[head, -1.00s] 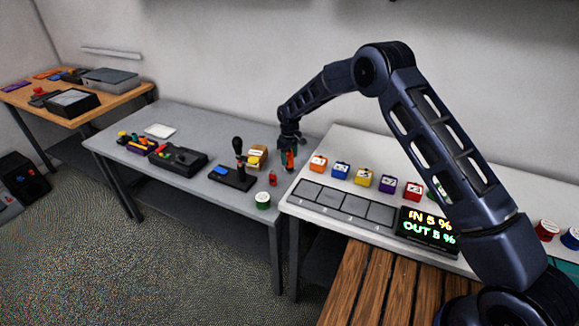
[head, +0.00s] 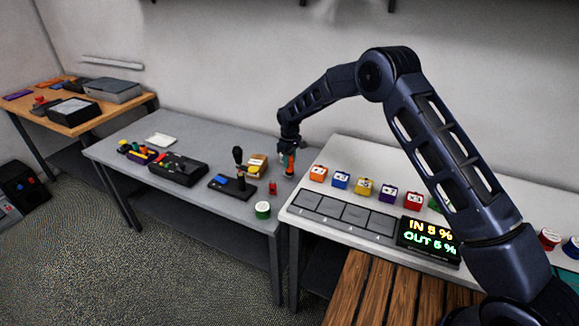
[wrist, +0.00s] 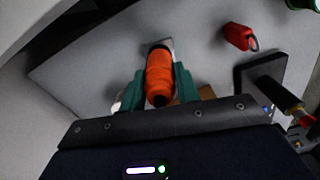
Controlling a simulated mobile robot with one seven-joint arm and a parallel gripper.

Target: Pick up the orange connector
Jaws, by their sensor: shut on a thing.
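The orange connector (wrist: 160,76) is a rounded orange piece with a grey tip at its far end. My gripper (wrist: 158,88) has its two green fingers shut on both sides of it in the wrist view. In the head view my gripper (head: 288,160) is over the right end of the grey table, and the orange connector (head: 291,160) shows as a small orange patch between the fingers. I cannot tell whether the connector's lower end touches the table.
A red piece (wrist: 240,37) and a black stand with a handle (head: 234,182) are close by on the grey table (head: 225,215). A green-sided round container (head: 263,210) stands at its front edge. Several coloured blocks sit on the white table to the right, behind a display (head: 428,236).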

